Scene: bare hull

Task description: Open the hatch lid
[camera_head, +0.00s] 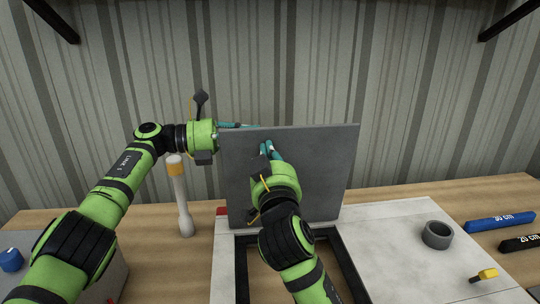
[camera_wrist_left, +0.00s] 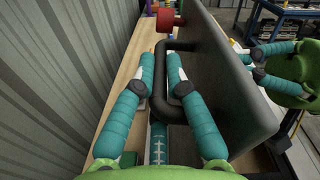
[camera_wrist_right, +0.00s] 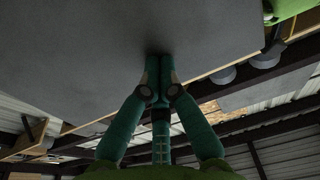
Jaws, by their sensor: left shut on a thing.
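The grey hatch lid (camera_head: 320,170) stands almost upright behind the dark frame of the opening (camera_head: 352,268). My left gripper (camera_head: 248,126) reaches over behind the lid's top edge, partly hidden by it. In the left wrist view its fingers (camera_wrist_left: 161,64) are shut on the dark handle (camera_wrist_left: 170,112) on the lid's outer face. My right gripper (camera_head: 268,150) is in front of the lid's inner face. In the right wrist view its fingertips (camera_wrist_right: 159,66) are together, empty, and seem to touch that face (camera_wrist_right: 90,50).
A pale post with an orange top (camera_head: 180,195) stands left of the lid. A grey ring (camera_head: 437,235), a yellow-handled tool (camera_head: 487,273) and blue (camera_head: 500,222) and black (camera_head: 522,242) bars lie to the right. A striped wall (camera_head: 400,90) rises behind.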

